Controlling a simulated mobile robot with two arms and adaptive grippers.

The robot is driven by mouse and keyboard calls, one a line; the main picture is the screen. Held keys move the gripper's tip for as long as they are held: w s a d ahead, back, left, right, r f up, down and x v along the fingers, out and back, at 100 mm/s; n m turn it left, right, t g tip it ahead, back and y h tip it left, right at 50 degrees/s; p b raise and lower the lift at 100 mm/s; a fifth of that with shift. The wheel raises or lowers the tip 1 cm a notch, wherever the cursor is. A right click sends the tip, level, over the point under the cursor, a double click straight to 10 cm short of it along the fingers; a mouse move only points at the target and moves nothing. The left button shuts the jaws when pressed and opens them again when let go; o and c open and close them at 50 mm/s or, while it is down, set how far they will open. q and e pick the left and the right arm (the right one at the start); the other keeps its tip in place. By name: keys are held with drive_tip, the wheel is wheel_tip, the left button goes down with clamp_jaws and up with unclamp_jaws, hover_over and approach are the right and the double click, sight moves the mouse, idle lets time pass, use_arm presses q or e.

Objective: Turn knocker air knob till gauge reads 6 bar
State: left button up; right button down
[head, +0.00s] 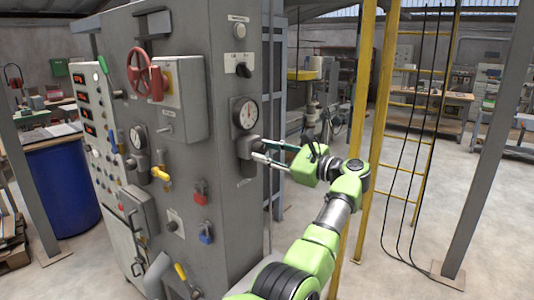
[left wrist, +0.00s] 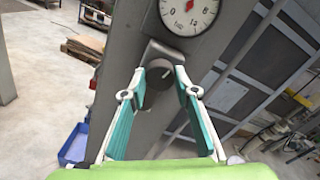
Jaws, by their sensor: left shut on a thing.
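The knocker air knob (head: 246,147) is a dark round knob on a grey block on the narrow face of the grey cabinet. The round white gauge (head: 245,113) sits just above the knob. In the left wrist view the gauge (left wrist: 188,12) is cut off at the top; its red needle shows, but I cannot read the exact value. My right gripper is not in view.
The cabinet also carries a red handwheel (head: 144,73), a black switch (head: 243,70), a second gauge (head: 138,138) and red and blue padlocks (head: 206,233). A yellow ladder (head: 412,105) and hanging black cables stand to the right. Open floor lies beyond.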

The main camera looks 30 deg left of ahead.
use_arm(q)
drive_tip(key=shift+f+m+b, duration=0.2)
drive_tip(key=shift+m+b, duration=0.8)
drive_tip(key=shift+b, duration=0.2)
drive_tip(key=shift+r+m+b, duration=0.1)
drive_tip(key=shift+m+b, duration=0.3)
drive_tip(key=shift+m, duration=0.3)
drive_tip(key=shift+r+m+b, duration=0.1)
drive_tip(key=shift+m+b, duration=0.25)
drive_tip(key=shift+m, duration=0.65)
drive_tip(key=o, duration=1.1)
